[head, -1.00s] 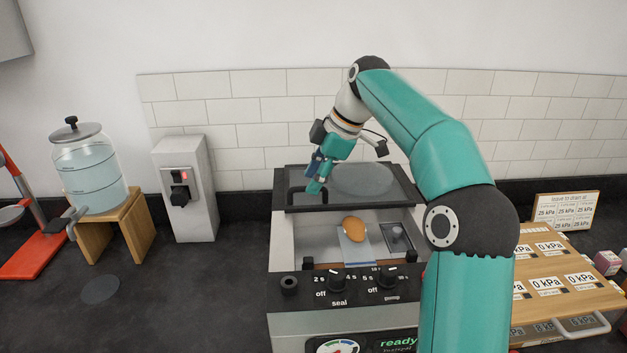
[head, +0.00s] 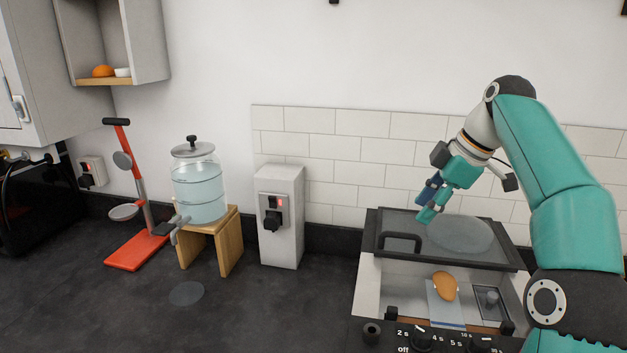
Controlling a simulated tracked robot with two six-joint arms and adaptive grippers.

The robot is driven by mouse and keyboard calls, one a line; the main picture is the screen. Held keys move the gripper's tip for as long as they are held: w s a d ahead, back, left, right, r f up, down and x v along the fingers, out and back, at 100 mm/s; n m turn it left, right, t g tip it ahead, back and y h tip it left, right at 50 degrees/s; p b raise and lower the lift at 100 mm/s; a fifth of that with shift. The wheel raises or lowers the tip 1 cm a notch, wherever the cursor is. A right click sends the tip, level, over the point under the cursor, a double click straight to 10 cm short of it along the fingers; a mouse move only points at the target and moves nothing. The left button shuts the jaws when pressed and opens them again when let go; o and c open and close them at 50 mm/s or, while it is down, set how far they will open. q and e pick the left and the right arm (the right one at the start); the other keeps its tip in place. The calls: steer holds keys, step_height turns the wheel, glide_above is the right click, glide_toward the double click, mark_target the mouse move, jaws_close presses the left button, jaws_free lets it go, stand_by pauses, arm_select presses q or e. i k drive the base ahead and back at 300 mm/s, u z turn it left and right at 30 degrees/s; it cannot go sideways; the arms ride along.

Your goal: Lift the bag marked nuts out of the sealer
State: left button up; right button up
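The sealer (head: 368,292) stands at the lower right with its dark-framed glass lid (head: 400,222) raised. A clear bag (head: 441,313) lies in its chamber with an orange-brown rounded thing (head: 444,286) in or on it. No marking on the bag is readable. My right gripper (head: 427,206) is above the lid, near its handle, pointing down to the left. It holds nothing that I can see, and its finger gap is too small to judge. My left gripper is out of view.
A water dispenser (head: 199,186) on a wooden stand, a white box with a socket (head: 281,215) and a red-based stand (head: 137,250) line the back of the counter. The dark counter in front of them is clear apart from a flat disc (head: 187,293).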

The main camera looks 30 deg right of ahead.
mark_target(445, 310)
steer(key=k, duration=2)
